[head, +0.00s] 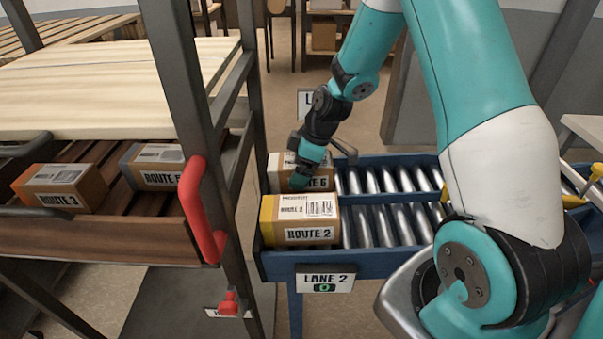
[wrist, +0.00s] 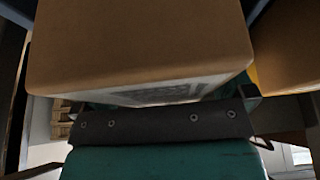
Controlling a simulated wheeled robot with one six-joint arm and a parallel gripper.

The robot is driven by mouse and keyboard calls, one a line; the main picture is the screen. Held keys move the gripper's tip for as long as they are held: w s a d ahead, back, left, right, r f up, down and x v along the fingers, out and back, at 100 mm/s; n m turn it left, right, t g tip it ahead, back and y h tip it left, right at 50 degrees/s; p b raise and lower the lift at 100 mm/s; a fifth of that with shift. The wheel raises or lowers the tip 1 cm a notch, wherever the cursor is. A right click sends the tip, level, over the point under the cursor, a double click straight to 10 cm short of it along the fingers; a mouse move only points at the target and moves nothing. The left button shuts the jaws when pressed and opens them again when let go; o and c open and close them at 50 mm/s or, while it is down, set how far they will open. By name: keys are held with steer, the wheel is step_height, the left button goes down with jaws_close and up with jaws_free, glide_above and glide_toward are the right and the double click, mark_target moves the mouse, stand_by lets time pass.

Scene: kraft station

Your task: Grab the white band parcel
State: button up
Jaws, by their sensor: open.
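The white band parcel (head: 285,168) is a brown box marked ROUTE 6. It sits at the left end of the far roller lane, with a pale band on its left end. My gripper (head: 308,170) is at this parcel, partly covering its top and front in the head view. In the wrist view a brown box (wrist: 140,45), apparently this parcel, fills the upper middle, close in front of the gripper base. The jaws are open; their fingertips are mostly hidden, so I cannot tell whether they touch the box.
A yellow-banded ROUTE 2 parcel (head: 300,222) stands just in front on the near lane; its edge shows in the wrist view (wrist: 290,45). The rollers (head: 385,224) to the right are empty.

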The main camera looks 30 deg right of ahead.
steer(key=shift+f, duration=0.15)
steer(key=c, duration=1.1)
